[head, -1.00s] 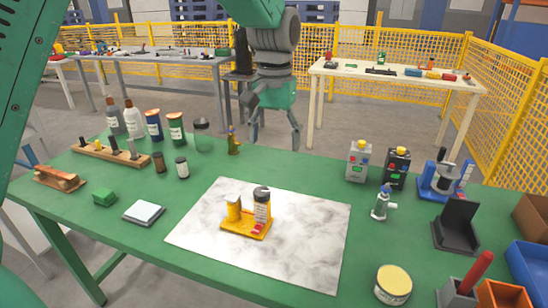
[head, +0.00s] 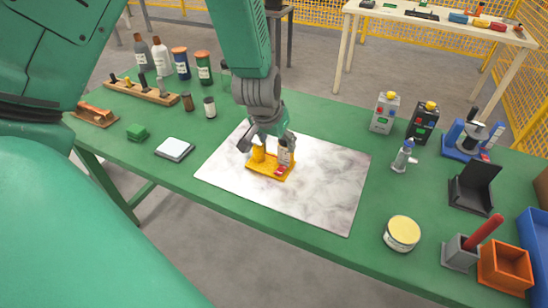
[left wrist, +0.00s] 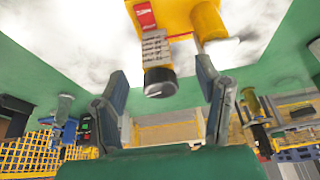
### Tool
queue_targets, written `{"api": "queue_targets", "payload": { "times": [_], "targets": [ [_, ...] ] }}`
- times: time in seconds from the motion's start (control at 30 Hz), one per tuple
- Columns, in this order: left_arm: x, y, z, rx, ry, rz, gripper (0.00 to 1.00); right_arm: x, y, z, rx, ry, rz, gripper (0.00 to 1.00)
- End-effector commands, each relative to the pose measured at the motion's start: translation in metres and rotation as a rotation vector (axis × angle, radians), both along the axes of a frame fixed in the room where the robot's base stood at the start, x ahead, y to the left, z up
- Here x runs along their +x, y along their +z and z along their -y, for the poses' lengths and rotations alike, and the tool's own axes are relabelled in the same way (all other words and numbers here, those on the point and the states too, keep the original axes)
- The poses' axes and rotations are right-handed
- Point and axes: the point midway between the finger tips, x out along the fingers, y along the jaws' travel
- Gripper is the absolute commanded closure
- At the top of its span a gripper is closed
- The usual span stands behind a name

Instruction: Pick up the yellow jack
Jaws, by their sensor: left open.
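The yellow jack (head: 262,168) stands on a white marbled mat on the green table. It has a flat yellow base, a yellow cylinder and a labelled, dark-capped cylinder beside it. My left gripper (head: 267,145) is open directly above it, pointing down and partly hiding its top. In the left wrist view the jack (left wrist: 208,20) is upside down at the top, its dark cap between the open fingers of the left gripper (left wrist: 162,80). I cannot tell whether the fingers touch it. My right gripper is not in view.
The marbled mat (head: 325,185) is otherwise bare. Several bottles stand behind.

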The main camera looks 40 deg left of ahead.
Motion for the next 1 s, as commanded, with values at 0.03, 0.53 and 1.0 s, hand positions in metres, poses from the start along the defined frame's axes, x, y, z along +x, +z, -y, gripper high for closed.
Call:
{"api": "queue_targets", "payload": {
  "times": [0.03,0.53,1.0],
  "targets": [
    [0.003,-0.012,-0.001,-0.001,0.002,-0.002,0.41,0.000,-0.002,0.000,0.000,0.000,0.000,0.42],
    [0.030,-0.061,0.000,0.000,0.001,0.000,0.41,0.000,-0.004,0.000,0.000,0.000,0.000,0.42],
    [0.040,-0.083,-0.001,-0.001,0.001,0.001,0.45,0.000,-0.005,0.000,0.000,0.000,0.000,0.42]
  ]
}}
